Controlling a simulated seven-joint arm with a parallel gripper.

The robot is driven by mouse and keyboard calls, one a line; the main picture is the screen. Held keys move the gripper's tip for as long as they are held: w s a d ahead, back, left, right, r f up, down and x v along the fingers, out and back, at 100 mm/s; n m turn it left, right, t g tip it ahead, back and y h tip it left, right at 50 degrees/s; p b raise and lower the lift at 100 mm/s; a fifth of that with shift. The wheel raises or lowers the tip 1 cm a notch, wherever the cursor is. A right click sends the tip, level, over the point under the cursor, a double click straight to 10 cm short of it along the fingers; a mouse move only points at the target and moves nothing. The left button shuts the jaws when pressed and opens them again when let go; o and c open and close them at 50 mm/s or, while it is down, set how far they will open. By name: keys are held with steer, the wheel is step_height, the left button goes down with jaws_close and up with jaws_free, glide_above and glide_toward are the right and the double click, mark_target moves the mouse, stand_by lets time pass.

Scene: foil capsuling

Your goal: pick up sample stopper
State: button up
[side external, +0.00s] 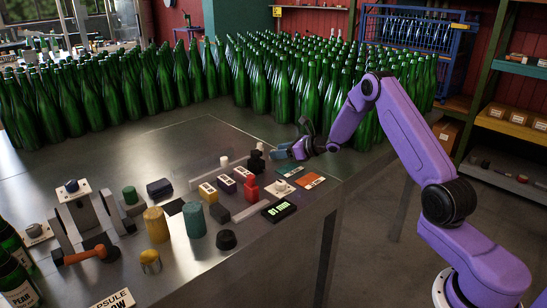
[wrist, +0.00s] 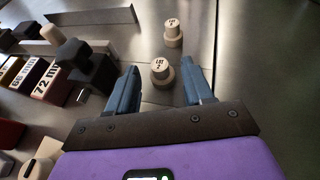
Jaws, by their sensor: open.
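Two pale cork-coloured stoppers with printed tops show in the wrist view. The nearer stopper (wrist: 162,75), marked "LOT 2", stands upright on the metal table. The farther stopper (wrist: 172,34) stands beyond it; its label is too small to read surely. The frames do not show which one is the sample. My gripper (wrist: 162,68) is open, and its two blue fingers lie to either side of the nearer stopper in the picture, with nothing held. In the side view my gripper (side external: 284,153) is low over the table's right part. I cannot make out the stoppers there.
A black-topped post (wrist: 73,53) and a row of labelled blocks (wrist: 56,82) stand left of the fingers. A thin upright metal strip (wrist: 92,17) lies beyond. Many green bottles (side external: 262,80) fill the table's back. The table right of the stoppers is clear.

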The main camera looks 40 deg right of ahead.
steer(key=shift+w+a+f, duration=0.15)
steer(key=shift+w, duration=0.15)
jaws_close()
